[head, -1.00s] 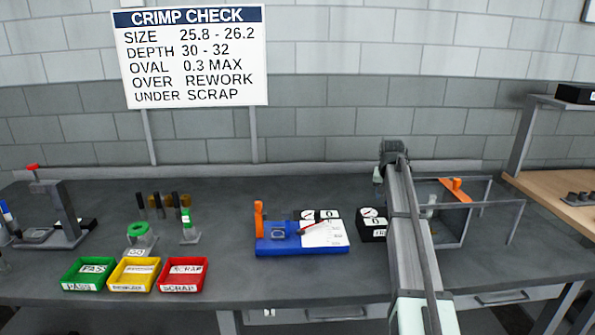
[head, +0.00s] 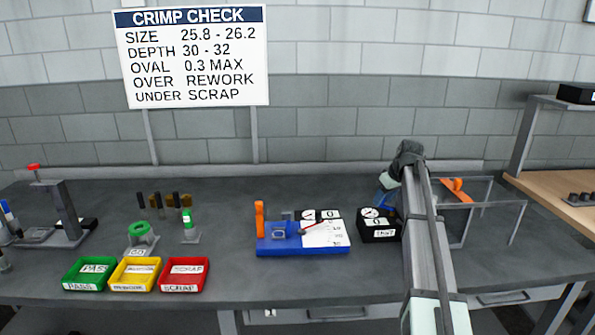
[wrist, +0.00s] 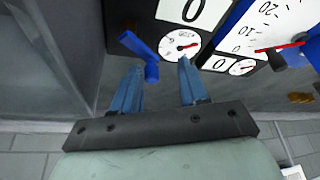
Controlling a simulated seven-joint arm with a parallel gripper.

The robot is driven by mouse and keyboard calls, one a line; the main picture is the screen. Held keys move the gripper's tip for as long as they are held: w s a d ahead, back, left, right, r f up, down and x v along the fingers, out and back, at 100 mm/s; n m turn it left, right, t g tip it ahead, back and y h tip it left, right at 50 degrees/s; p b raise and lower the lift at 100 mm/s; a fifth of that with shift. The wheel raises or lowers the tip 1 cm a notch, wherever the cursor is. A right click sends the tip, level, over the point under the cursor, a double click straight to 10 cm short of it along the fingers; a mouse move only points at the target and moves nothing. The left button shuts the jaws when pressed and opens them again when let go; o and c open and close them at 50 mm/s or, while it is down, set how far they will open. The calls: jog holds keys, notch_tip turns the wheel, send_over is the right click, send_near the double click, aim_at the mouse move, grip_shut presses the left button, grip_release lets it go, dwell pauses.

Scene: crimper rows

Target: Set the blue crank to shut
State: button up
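The blue crank (wrist: 138,45) shows in the wrist view as a short arm with a round knob, beside a black gauge box (head: 379,228) with a dial and a 0 counter. My gripper (wrist: 160,64) is open, its two blue fingers apart. The crank's knob shows between the fingertips, closer to the left one; I cannot tell whether they touch. In the head view my arm hides most of the gripper, and the crank cannot be made out. Some blue of the fingers shows beside the gauge box.
A blue fixture (head: 288,247) with an orange handle, a red pointer and a scale stands left of the gauge box. A clear-sided frame (head: 512,222) with an orange lever stands to the right. Green (head: 90,285), yellow (head: 134,286) and red (head: 183,286) trays lie at the front left.

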jog(key=v, duration=1.4)
jog(key=w+a+f+n+t+h, duration=0.1)
jog(key=w+a, duration=0.3)
jog(key=a, duration=0.6)
jog(key=w+a+f+n+t+h, duration=0.1)
jog(key=w+a, duration=0.3)
jog(key=a, duration=0.7)
jog(key=w+a+f+n+t+h, duration=0.1)
jog(key=w+a+f+n+t, duration=0.1)
jog(key=a, duration=0.8)
jog(key=shift+w+a+f+n+t, duration=0.25)
jog(key=shift+w+f+n+t, duration=0.15)
jog(key=shift+w+f+n, duration=0.5)
jog(key=shift+w+r, duration=0.1)
jog(key=shift+r, duration=0.05)
